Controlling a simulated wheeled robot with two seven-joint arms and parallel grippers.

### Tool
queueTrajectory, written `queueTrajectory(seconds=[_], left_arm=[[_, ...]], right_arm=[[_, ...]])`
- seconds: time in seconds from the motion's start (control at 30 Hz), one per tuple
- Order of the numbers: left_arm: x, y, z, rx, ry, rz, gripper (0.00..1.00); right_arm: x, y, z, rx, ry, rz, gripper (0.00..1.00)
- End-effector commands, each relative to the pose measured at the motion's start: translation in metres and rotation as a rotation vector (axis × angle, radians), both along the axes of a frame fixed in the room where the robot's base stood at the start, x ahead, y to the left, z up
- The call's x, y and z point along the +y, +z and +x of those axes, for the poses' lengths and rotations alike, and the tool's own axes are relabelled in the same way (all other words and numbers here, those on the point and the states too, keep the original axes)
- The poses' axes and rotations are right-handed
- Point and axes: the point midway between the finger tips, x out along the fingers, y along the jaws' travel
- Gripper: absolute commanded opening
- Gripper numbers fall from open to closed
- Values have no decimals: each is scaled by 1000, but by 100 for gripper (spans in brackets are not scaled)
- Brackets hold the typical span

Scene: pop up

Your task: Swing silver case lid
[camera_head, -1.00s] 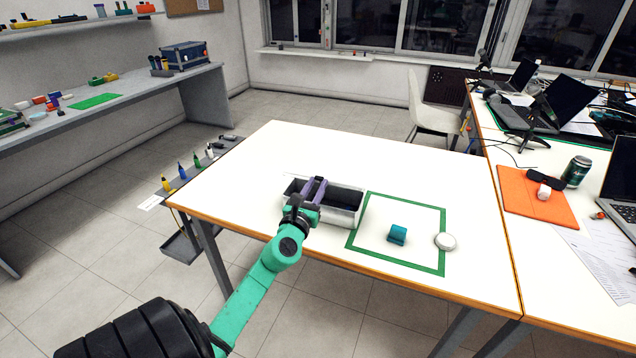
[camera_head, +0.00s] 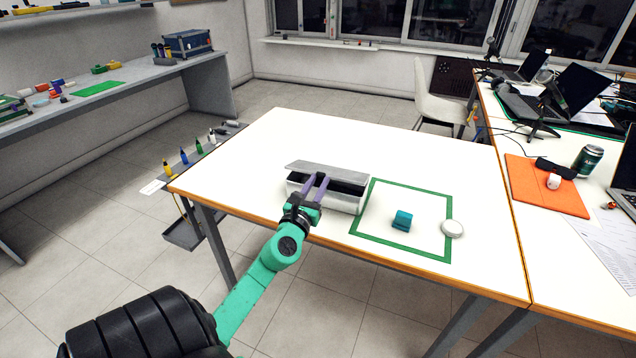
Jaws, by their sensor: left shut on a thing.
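The silver case (camera_head: 345,204) stands on the white table left of the green square outline. Its lid (camera_head: 330,170) is partly lowered over the box, and a dark gap shows between the lid and the front wall. My left gripper (camera_head: 316,182) is at the lid's front edge, near its middle, with its purple fingers shut on the lid. The fingers and wrist hide part of the case's front. My right gripper is not in view.
Inside the green outline (camera_head: 400,252) sits a teal block (camera_head: 402,220). A white round object (camera_head: 452,229) lies on the outline's right side. The table's left part is clear. An adjoining table holds an orange mat (camera_head: 530,200), a can (camera_head: 587,158) and laptops.

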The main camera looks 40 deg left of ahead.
Motion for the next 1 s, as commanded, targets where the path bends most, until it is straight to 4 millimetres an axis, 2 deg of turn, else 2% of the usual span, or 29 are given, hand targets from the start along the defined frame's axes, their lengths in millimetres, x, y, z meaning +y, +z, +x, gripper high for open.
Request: queueTrajectory(seconds=[0.4,0.73,0.93,0.97,1.0], left_arm=[[-3,-35,-8,2,0,-1,0],[-4,-34,-9,1,0,0,0],[-4,-46,-10,1,0,0,0],[-4,-45,-10,1,0,-1,34],[-4,-43,-10,1,0,-1,49]], right_arm=[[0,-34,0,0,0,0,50],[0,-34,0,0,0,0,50],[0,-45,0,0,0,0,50],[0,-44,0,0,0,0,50],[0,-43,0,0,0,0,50]])
